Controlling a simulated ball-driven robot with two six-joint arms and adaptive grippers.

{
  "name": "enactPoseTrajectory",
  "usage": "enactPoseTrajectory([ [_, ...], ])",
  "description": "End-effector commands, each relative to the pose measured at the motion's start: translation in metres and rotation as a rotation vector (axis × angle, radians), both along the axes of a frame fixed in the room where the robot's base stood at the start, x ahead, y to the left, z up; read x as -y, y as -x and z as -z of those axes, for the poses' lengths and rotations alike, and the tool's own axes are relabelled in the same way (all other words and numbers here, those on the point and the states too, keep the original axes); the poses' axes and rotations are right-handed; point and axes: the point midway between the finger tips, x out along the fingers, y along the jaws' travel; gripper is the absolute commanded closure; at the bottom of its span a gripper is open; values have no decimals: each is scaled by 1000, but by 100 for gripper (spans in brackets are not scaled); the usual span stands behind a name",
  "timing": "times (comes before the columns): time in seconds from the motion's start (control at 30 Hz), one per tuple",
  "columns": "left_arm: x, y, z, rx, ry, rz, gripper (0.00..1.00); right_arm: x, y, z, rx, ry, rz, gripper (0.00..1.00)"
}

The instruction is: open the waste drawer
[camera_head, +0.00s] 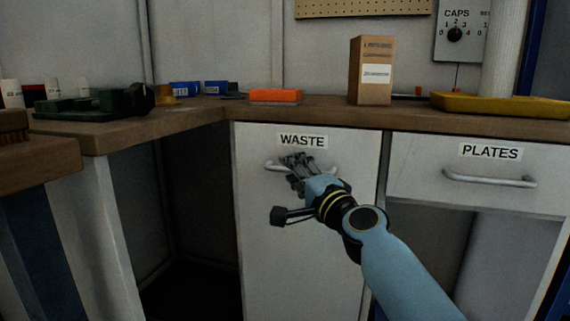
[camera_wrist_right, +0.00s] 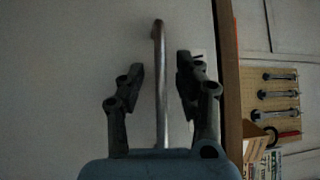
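The white waste drawer (camera_head: 300,240) is a tall front under the worktop with a "WASTE" label (camera_head: 302,141) near its top. It looks closed, flush with the cabinet. Its metal bar handle (camera_head: 330,168) runs across below the label, partly hidden by my right gripper (camera_head: 296,162). In the right wrist view the handle (camera_wrist_right: 160,85) stands between the two fingers of my right gripper (camera_wrist_right: 161,80). The fingers are apart, with a visible gap on each side of the bar. My left gripper is not in view.
A drawer labelled "PLATES" (camera_head: 475,178) with its own handle is to the right. The worktop (camera_head: 420,115) above holds a cardboard box (camera_head: 371,70), an orange item (camera_head: 276,96) and a yellow tray (camera_head: 500,104). A dark open space (camera_head: 195,210) lies left of the waste drawer.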

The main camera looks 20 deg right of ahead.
Motion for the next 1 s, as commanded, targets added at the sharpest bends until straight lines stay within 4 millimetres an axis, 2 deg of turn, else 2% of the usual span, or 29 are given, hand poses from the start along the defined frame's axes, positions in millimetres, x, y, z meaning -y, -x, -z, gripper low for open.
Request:
enactPoseTrajectory([
  [0.33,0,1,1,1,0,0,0,0,0,0,-1,0,-1,67],
  [0.6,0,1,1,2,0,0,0,0,0,0,-1,1,-1,100],
  [1.0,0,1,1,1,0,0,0,0,1,2,-4,3,0,100],
])
